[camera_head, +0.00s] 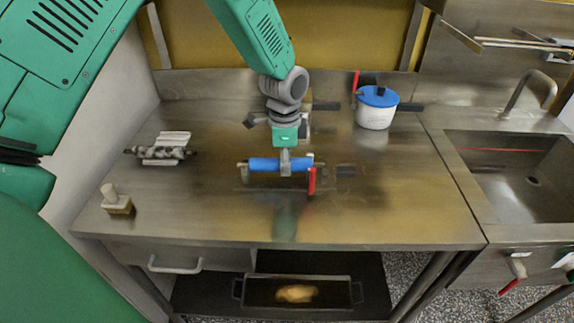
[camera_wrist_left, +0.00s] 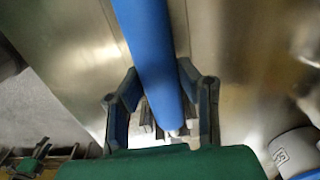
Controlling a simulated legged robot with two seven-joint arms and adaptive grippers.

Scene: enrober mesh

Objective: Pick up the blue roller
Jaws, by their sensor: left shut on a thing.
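The blue roller (camera_head: 264,164) lies across the middle of the steel table in the head view, with a red handle or part at its right end. My left gripper (camera_head: 286,160) comes down from above and is shut on the roller near its right part. In the left wrist view the blue roller (camera_wrist_left: 150,45) runs between the two fingers of my left gripper (camera_wrist_left: 163,118). I cannot tell from the head view whether the roller touches the table or is slightly above it. My right gripper does not show.
A white pot with a blue lid (camera_head: 376,107) stands at the back right of the steel table (camera_head: 400,190). A grey ridged tool (camera_head: 166,150) and a small block with a knob (camera_head: 116,201) lie at the left. A sink (camera_head: 515,175) is at the right. The front of the table is clear.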

